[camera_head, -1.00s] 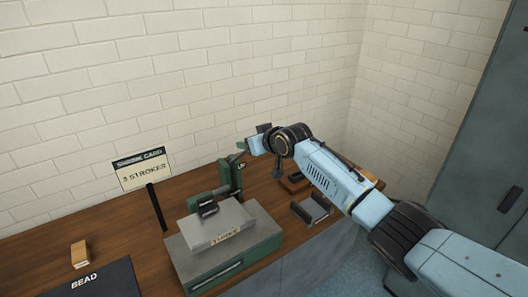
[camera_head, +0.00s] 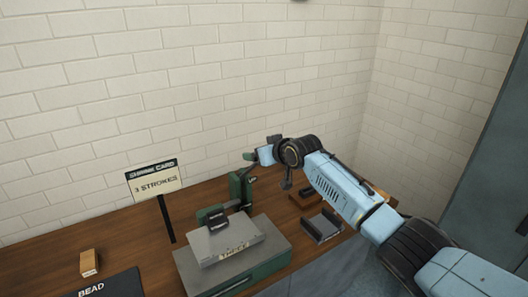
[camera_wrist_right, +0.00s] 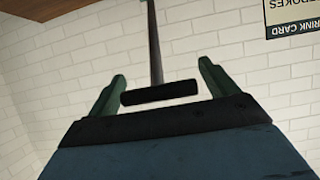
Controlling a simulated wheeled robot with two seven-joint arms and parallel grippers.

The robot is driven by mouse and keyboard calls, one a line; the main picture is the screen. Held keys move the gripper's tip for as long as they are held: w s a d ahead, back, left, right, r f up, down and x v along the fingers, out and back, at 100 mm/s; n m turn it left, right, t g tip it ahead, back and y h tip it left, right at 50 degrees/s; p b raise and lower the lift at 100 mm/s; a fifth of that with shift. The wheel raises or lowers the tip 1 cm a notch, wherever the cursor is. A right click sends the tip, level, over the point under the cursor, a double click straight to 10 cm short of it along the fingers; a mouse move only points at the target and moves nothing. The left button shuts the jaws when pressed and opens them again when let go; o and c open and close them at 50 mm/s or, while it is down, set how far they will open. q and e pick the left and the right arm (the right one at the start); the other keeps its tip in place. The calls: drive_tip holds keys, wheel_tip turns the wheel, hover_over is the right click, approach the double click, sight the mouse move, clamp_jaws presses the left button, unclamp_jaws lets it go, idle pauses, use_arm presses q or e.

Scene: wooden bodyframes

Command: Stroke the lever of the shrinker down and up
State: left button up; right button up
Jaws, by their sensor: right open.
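The shrinker is the green upright machine (camera_head: 238,188) on the wooden bench, with a dark block at its front. In the right wrist view its lever (camera_wrist_right: 155,45) is a thin rod ending in a dark crosswise handle (camera_wrist_right: 160,92). My right gripper (camera_head: 251,157) is above the shrinker, at the top of the lever. In the right wrist view its two green fingers (camera_wrist_right: 161,84) are apart, with the handle between them and visible gaps at its ends. In the head view the handle is too small to make out. My left gripper is not in view.
A shrink card sign (camera_head: 154,181) stands on a post left of the shrinker. A dark tray (camera_head: 321,227) is on the right, a small wooden block (camera_head: 89,262) and BEAD mat (camera_head: 112,285) on the left. A brick wall is behind.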

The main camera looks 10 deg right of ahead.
drive_tip(key=shift+s+d, duration=0.1)
drive_tip(key=shift+s+d+r, duration=0.2)
drive_tip(key=shift+s+r, duration=0.05)
drive_tip(key=shift+s, duration=0.25)
drive_tip(key=v, duration=1.2)
drive_tip(key=shift+a+r, duration=0.1)
